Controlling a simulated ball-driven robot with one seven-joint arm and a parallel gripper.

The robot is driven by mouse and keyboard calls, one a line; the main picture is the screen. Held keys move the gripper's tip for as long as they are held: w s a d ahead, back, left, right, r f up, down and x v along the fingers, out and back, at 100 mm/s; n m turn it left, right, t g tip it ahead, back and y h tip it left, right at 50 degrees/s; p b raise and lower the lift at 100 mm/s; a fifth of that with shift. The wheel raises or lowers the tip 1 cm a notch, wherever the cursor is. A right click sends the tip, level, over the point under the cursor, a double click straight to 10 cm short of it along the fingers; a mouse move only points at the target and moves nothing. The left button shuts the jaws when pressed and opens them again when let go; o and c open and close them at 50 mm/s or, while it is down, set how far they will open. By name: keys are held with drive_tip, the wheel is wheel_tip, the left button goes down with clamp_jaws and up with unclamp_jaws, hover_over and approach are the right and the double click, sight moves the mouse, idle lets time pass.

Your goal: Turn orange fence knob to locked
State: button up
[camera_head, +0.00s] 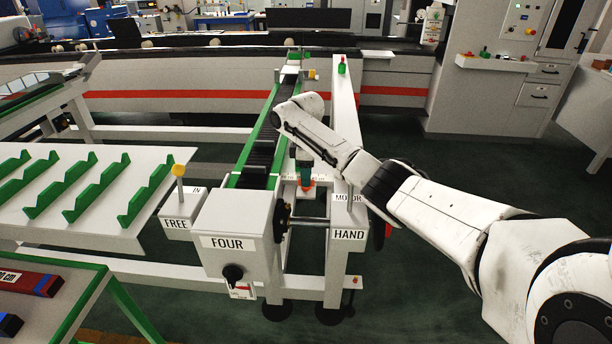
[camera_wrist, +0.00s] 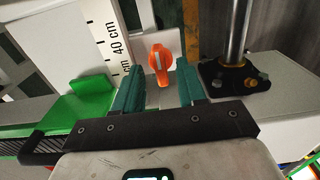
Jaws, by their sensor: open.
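The orange knob (camera_wrist: 160,63) sits on a pale upright plate in the wrist view. Its long shape runs nearly up and down in that picture, leaning slightly. My gripper (camera_wrist: 161,72) is open, with one teal finger on each side of the knob and a visible gap on both sides. In the head view, the teal fingers (camera_head: 304,172) point down beside the green-edged conveyor, with a small orange patch at their tips. Whether the fingers reach to the knob's depth cannot be told. No lock marking is readable.
A ruler strip (camera_wrist: 106,35) and a green block (camera_wrist: 90,85) lie left of the fingers. A metal post on a black bolted flange (camera_wrist: 233,75) stands close on the right. The conveyor (camera_head: 265,140) and a white beam (camera_head: 345,110) flank my gripper.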

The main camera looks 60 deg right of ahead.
drive_tip(key=shift+f, duration=0.65)
drive_tip(key=shift+c, duration=0.4)
clamp_jaws()
